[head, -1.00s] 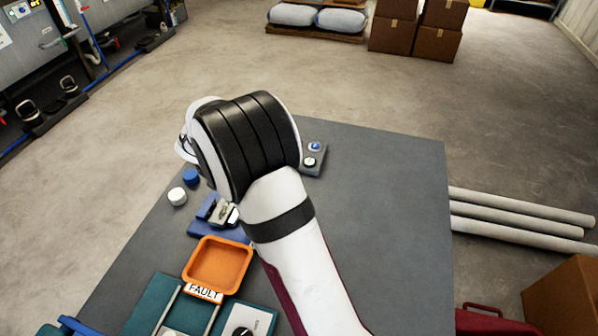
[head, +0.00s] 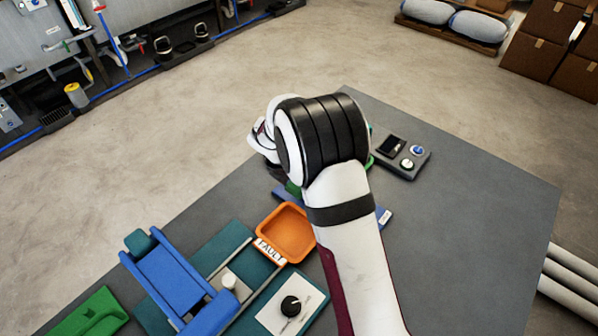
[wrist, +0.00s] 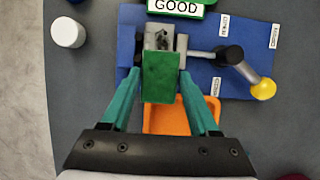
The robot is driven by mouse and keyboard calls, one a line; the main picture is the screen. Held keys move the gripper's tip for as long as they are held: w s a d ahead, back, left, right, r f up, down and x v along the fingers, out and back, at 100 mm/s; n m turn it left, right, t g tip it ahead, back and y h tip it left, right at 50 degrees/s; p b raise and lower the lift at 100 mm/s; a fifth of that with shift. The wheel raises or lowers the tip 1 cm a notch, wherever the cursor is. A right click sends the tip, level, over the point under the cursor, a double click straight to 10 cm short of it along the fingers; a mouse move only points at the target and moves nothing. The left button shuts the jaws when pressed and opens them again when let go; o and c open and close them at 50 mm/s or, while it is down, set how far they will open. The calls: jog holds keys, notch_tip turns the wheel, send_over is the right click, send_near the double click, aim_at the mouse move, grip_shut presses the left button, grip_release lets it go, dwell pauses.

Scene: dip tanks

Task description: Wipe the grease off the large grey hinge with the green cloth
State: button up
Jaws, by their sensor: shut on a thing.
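In the wrist view the green cloth (wrist: 161,80) is a small folded block between the two teal fingers of my gripper (wrist: 159,73), which is shut on it. The grey hinge (wrist: 163,38) lies just beyond the cloth, on a blue fixture (wrist: 246,82). Dark grease spots show on its face. The cloth's far edge overlaps or meets the hinge's near edge; I cannot tell whether they touch. In the head view my arm hides the hinge and most of the gripper.
An orange FAULT tray (head: 286,233) lies nearer than the hinge. A green GOOD tray (wrist: 176,9) is beyond it. A lever with a yellow knob (wrist: 263,89) is right of the hinge. A white cylinder (wrist: 68,33) stands left. The table's right side (head: 470,230) is clear.

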jog(key=shift+f, duration=0.85)
jog(key=shift+x, duration=0.85)
jog(key=shift+c, duration=0.7)
jog(key=shift+w+d, duration=2.7)
jog(key=shift+d, duration=0.05)
jog(key=shift+s+a+r, duration=0.15)
jog(key=shift+s+a, duration=2.85)
jog(key=shift+a, duration=0.05)
jog(key=shift+r, duration=4.05)
